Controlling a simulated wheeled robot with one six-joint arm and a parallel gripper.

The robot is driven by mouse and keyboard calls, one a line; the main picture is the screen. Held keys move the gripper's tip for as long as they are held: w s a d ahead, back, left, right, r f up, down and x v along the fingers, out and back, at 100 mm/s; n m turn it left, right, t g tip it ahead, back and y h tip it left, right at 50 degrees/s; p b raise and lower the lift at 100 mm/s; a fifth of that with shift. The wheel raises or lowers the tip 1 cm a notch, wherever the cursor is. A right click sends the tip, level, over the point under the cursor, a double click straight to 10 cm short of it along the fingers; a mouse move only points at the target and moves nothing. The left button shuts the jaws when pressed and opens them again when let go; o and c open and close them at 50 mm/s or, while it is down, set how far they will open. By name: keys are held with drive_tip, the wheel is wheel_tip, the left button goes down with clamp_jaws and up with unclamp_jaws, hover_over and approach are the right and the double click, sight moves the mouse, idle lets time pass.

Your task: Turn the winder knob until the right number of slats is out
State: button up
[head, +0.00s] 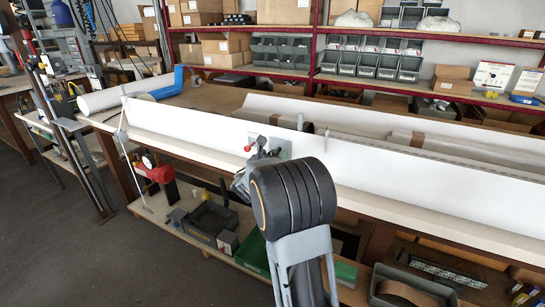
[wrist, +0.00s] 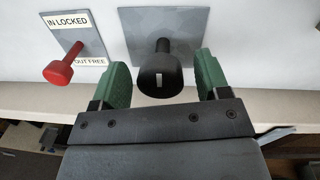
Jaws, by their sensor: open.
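In the wrist view a black winder knob (wrist: 160,78) with a short white mark on its face stands out from a grey plate (wrist: 190,30). My gripper (wrist: 162,72) is open, with one green finger on each side of the knob. Gaps show between the knob and both fingers. To the left, a red knob (wrist: 58,70) sits on a plate labelled "IN LOCKED" and "OUT FREE"; it also shows in the head view (head: 248,148). In the head view my arm hides the winder knob. I cannot make out any slats.
A long white panel (head: 200,122) stands along the front of the bench (head: 100,118). White rolls and lengths lie behind it, and a blue tool (head: 170,85) lies at the left. Shelves with grey bins (head: 365,65) stand behind.

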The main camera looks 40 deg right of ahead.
drive_tip(key=shift+c, duration=0.3)
drive_tip(key=c, duration=0.9)
drive_tip(key=shift+o, duration=0.2)
drive_tip(key=shift+f+b, duration=0.15)
drive_tip(key=shift+b, duration=0.35)
drive_tip(key=m+b, duration=0.2)
drive_tip(key=b, duration=0.1)
drive_tip(key=shift+f+b, duration=0.2)
drive_tip(key=shift+b, duration=0.15)
drive_tip(key=m+b, duration=0.4)
drive_tip(key=b, duration=0.2)
drive_tip(key=shift+h, duration=0.3)
drive_tip(key=m+b, duration=0.4)
drive_tip(key=b, duration=0.2)
drive_tip(key=shift+b, duration=0.35)
drive_tip(key=m+b, duration=0.1)
drive_tip(key=b, duration=0.1)
drive_tip(key=m+b, duration=0.2)
drive_tip(key=shift+r+m, duration=0.25)
drive_tip(key=shift+m, duration=0.05)
drive_tip(key=shift+r, duration=0.1)
